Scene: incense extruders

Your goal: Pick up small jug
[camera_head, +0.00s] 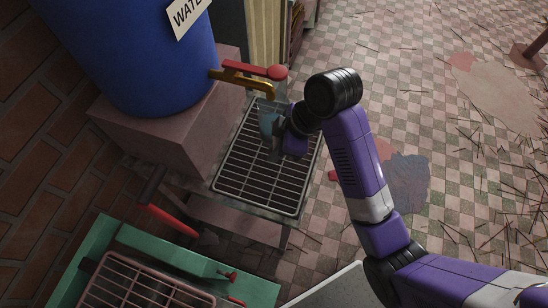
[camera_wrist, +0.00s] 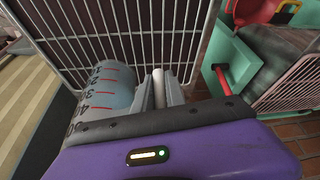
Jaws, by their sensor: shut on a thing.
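The small jug (camera_wrist: 107,90) is a translucent bluish-grey vessel with red marks and dark numbers on its side. It fills the left middle of the wrist view. Its pale handle (camera_wrist: 158,88) sits between the fingers of my gripper (camera_wrist: 160,92), which is shut on it. In the head view the jug (camera_head: 268,122) is below the yellow tap, over the far end of a wire rack (camera_head: 262,170). My wrist hides part of it there. I cannot tell whether the jug touches the rack.
A blue water barrel (camera_head: 130,50) stands on a brick-coloured block (camera_head: 165,135) at the left. Its yellow tap (camera_head: 245,83) with a red handle (camera_head: 262,71) juts out close above the jug. A green machine (camera_head: 180,255) stands at the lower left. Open tiled floor (camera_head: 430,100) lies to the right.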

